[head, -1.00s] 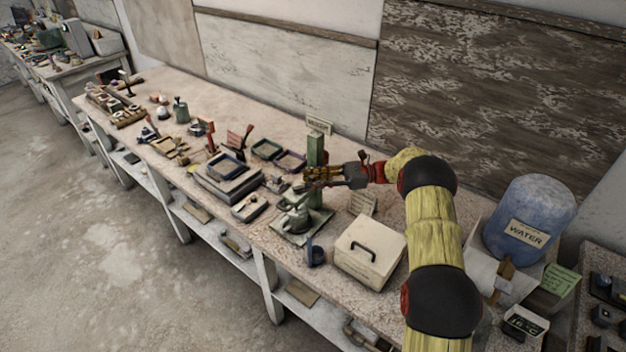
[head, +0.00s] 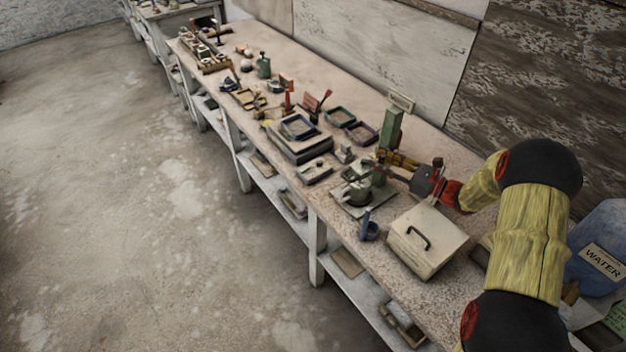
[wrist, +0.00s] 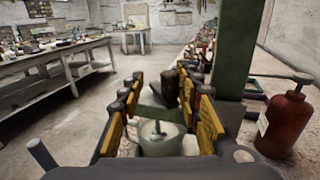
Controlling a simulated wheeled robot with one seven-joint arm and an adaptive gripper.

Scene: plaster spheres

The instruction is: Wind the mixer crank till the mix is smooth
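The mixer stands on the bench. Its green post (head: 390,131) rises behind a grey-green bowl (head: 357,193) on a flat base plate. My gripper (head: 388,157) is at the post, above and behind the bowl. In the wrist view, the two yellow fingers of my gripper (wrist: 162,90) stand apart. A dark brown block (wrist: 168,88) shows between them, nearer the right finger; I cannot tell whether it is the crank's grip. The crank and the mix are not clearly visible.
A cream box with a black handle (head: 427,240) stands close in front of my arm. A blue water drum (head: 603,235) is at right. A brown bottle (wrist: 285,122) is close at right in the wrist view.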

